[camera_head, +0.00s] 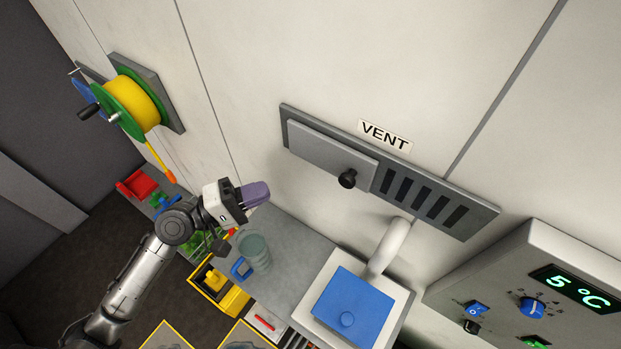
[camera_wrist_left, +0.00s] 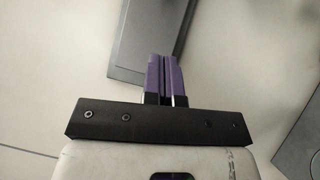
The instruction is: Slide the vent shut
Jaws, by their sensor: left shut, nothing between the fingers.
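The vent (camera_head: 470,215) is a long grey plate on the white wall, under a VENT label. Its grey sliding cover (camera_head: 318,150) sits over the left part and carries a black knob (camera_head: 347,179). Several dark slots (camera_head: 415,193) to the right of the cover are uncovered. My left gripper (camera_head: 262,192), with purple fingers, is to the left of and below the cover, apart from the knob. In the left wrist view its fingers (camera_wrist_left: 165,78) are shut with nothing between them. A grey plate (camera_wrist_left: 146,35) behind them looks like part of the vent. My right gripper is not in view.
A hose reel (camera_head: 135,105) hangs on the wall at left. Below are a grey counter (camera_head: 290,243), a clear jug (camera_head: 255,252), a blue-lidded white box (camera_head: 350,305) with a white pipe (camera_head: 388,250), and a yellow bin (camera_head: 232,299). A control panel (camera_head: 500,295) juts out at right.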

